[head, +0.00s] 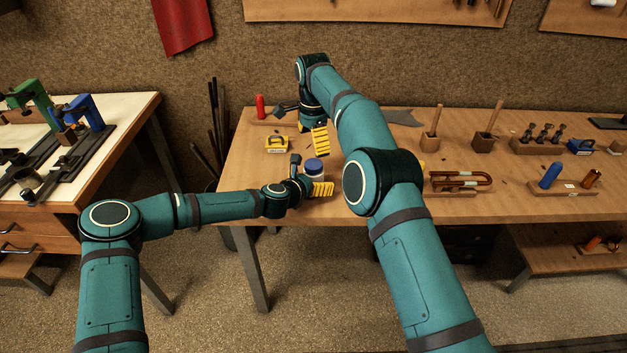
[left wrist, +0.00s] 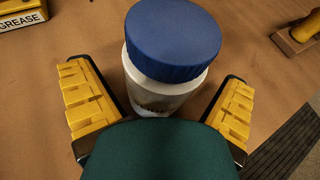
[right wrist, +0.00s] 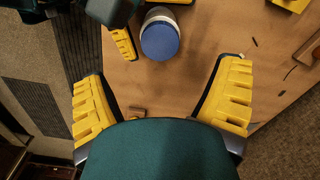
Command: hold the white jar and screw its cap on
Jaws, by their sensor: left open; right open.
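The white jar (head: 314,178) stands upright near the front edge of the bench, with its blue cap (head: 313,164) sitting on top. In the left wrist view the cap (left wrist: 174,38) covers the mouth of the jar (left wrist: 160,95); I cannot tell how tight it is. My left gripper (head: 308,176) is open, with its yellow fingers on either side of the jar and visible gaps beside it. My right gripper (head: 303,124) is open and empty, above the bench behind the jar. In the right wrist view the cap (right wrist: 160,41) lies beyond the fingertips.
A yellow grease tin (head: 277,145) stands left of the jar. A red cylinder (head: 260,106) stands on a wooden base behind it. The bench's front edge is close to the jar.

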